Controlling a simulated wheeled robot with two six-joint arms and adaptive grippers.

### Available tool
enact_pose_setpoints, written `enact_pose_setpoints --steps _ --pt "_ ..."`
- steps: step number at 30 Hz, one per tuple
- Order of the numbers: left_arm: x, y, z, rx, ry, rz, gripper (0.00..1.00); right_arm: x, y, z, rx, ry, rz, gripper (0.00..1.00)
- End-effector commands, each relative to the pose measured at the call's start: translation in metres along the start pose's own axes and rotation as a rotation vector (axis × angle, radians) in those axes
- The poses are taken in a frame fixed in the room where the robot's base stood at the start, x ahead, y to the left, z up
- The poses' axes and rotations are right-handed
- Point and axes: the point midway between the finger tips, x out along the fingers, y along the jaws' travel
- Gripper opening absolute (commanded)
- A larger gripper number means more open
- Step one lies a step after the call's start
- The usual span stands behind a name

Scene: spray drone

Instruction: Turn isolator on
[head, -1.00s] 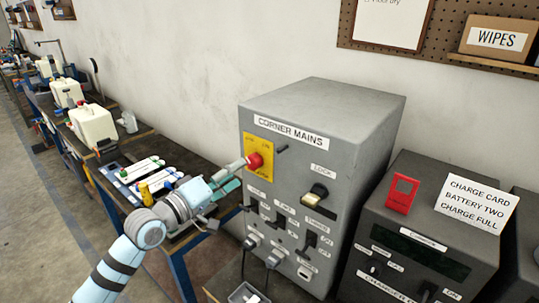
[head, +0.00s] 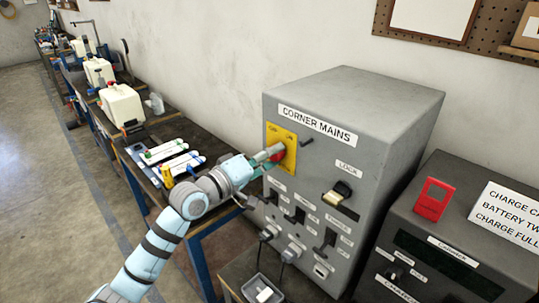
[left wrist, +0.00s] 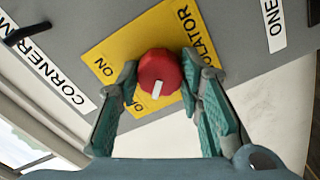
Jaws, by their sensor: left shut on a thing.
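The isolator is a red knob (head: 280,156) on a yellow plate (head: 291,139), on the front of a grey cabinet labelled CORNER MAINS (head: 380,110). In the left wrist view the red knob (left wrist: 160,74) has a white mark at its lower edge. The yellow plate (left wrist: 150,30) there reads ON, with part of the word ISOLATOR and another label partly hidden by a finger. My left gripper (left wrist: 160,82) has a finger on each side of the knob and is shut on it. My right gripper is not in view.
The cabinet front also has a black lever (head: 308,142), a LOCK switch (head: 341,191), smaller switches and plugged cables. A dark charger box (head: 430,245) with a red card (head: 433,199) stands at right. A bench with white containers (head: 122,104) runs along the wall at left.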

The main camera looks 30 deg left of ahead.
Motion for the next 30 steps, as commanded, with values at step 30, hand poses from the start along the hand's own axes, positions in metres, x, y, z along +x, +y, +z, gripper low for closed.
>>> enact_pose_setpoints --steps 30 --pt "-0.001 0.001 -0.002 0.639 0.010 0.004 0.06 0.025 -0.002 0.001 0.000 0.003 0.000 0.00"
